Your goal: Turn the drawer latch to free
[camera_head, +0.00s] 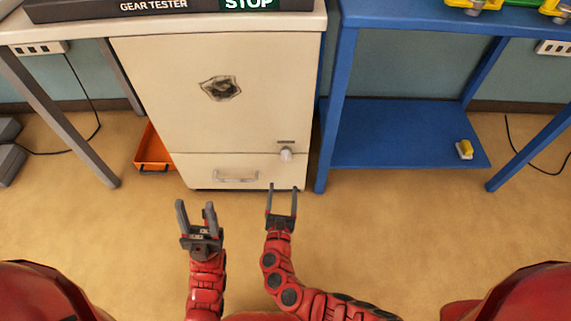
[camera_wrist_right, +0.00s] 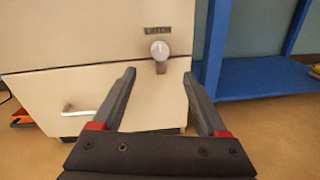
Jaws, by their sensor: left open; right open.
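The drawer latch (camera_head: 286,154) is a small pale knob on the front of a cream cabinet (camera_head: 200,120), under a small label plate. In the right wrist view the latch (camera_wrist_right: 160,50) shows a round white knob with a grey-brown tab pointing down. The drawer (camera_head: 270,172) is the low panel with a metal handle (camera_head: 236,177); it looks shut. My right gripper (camera_head: 283,188) is open and empty, below and in front of the latch. In the right wrist view its fingers (camera_wrist_right: 158,80) point toward the latch, apart from it. My left gripper (camera_head: 196,207) is open and empty, left of the right one.
A blue table with a low shelf (camera_head: 400,135) stands right of the cabinet, its leg close to the latch side. A yellow object (camera_head: 465,149) lies on that shelf. An orange tray (camera_head: 153,146) sits on the floor left of the cabinet. The floor in front is clear.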

